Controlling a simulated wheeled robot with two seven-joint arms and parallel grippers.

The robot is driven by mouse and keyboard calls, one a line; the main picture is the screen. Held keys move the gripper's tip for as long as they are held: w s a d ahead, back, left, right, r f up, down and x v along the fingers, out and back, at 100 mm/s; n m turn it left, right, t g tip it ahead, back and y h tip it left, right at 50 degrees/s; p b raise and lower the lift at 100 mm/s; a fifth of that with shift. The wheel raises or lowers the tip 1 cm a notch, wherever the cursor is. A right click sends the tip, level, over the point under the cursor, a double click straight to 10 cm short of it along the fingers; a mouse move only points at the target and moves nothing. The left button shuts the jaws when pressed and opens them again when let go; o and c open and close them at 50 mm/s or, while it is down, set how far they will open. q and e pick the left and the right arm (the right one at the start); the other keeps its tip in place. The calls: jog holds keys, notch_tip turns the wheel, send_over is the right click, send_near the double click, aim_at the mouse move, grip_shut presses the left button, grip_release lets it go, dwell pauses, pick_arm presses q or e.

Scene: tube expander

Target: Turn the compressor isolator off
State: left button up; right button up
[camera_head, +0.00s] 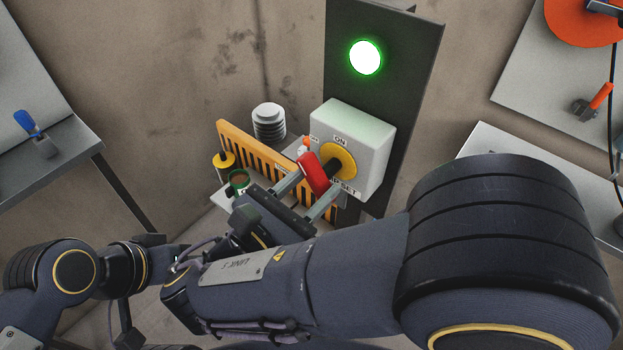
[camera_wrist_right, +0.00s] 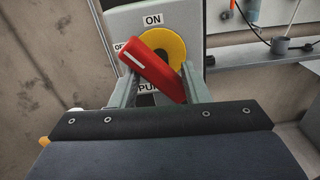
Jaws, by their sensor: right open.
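The compressor isolator is a pale grey-green box (camera_head: 372,145) on a dark upright panel, with a yellow disc (camera_head: 346,155) and a red handle (camera_head: 312,173). In the right wrist view the red handle (camera_wrist_right: 160,68) is tilted, its white-marked end at upper left by the partly hidden OFF label. The ON label (camera_wrist_right: 153,20) is above the yellow disc (camera_wrist_right: 176,48). My right gripper (camera_head: 305,195) is open, its fingers on either side of the handle; contact cannot be told. My left arm shows at lower left; its fingers cannot be seen.
A green lamp (camera_head: 365,57) glows on the dark panel (camera_head: 405,75). A slotted orange rack (camera_head: 258,155), a white ribbed cylinder (camera_head: 268,122) and a green can (camera_head: 239,181) stand close left of the isolator. Tables (camera_head: 50,160) stand at both sides.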

aim_at(337, 163)
jog(key=shift+m, duration=0.9)
jog(key=shift+w, duration=0.1)
jog(key=shift+p+x, duration=0.55)
jog(key=shift+x, duration=1.15)
